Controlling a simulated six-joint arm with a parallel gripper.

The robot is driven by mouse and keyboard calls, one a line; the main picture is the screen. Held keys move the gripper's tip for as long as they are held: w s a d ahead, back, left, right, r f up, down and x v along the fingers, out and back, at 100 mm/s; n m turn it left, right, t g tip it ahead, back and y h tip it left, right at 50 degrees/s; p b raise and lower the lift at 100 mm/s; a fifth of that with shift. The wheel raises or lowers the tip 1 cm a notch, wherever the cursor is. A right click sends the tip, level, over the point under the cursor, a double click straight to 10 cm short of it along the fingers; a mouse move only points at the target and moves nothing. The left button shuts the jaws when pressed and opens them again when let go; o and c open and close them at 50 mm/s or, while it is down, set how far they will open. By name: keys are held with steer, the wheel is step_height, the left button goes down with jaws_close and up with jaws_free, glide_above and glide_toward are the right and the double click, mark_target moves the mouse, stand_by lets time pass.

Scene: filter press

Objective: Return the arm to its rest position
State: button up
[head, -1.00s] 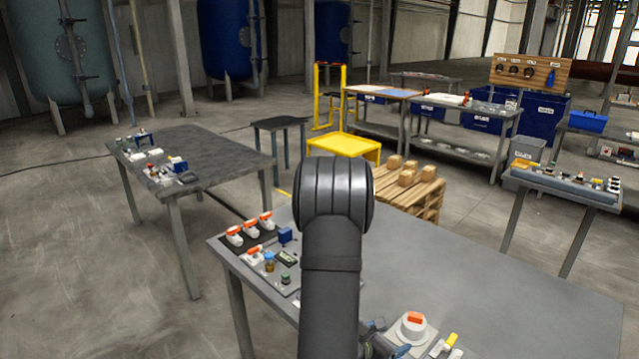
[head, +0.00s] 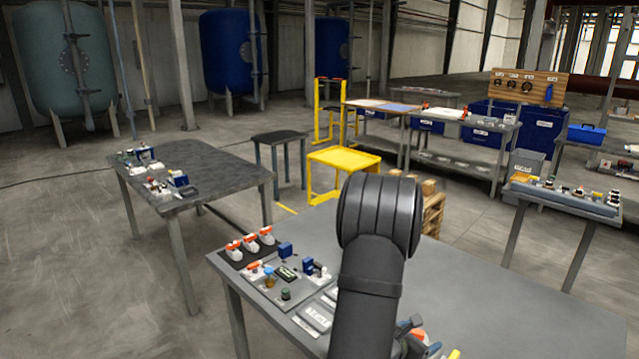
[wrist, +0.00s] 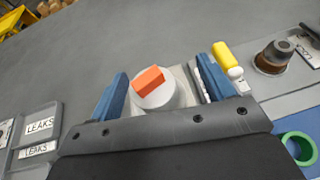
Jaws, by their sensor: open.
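My gripper (wrist: 160,92) shows in the wrist view with its two blue fingers spread apart. It is open, with nothing held between the fingers. Below and beyond the gap is a white round knob with an orange bar handle (wrist: 148,80) on a light plate. In the head view my dark arm stands over the near grey table (head: 480,290). The gripper there (head: 415,345) is mostly hidden behind the arm at the bottom edge, close to the orange and yellow handles.
A yellow-handled valve (wrist: 226,58), a dark knob (wrist: 275,55) and a green ring (wrist: 298,148) lie right of the gripper. Trays labelled LEAKS (wrist: 40,125) lie left. Orange-handled valves (head: 250,243) stand at the table's left. The table's right side is clear.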

steer(key=s+d+r+m+g+h, duration=0.1)
steer(key=s+d+r+m+g, duration=0.15)
steer(key=s+d, duration=0.65)
steer(key=s+d+r+m+g+h, duration=0.15)
steer(key=s+d+r, duration=0.35)
steer(key=s, duration=0.8)
steer(key=w+f, duration=0.4)
steer(key=w, duration=0.1)
steer(key=shift+a+f+m+g, duration=0.25)
steer(key=shift+f+m+g, duration=0.05)
steer(key=shift+f+g, duration=0.1)
steer(key=shift+o, duration=0.5)
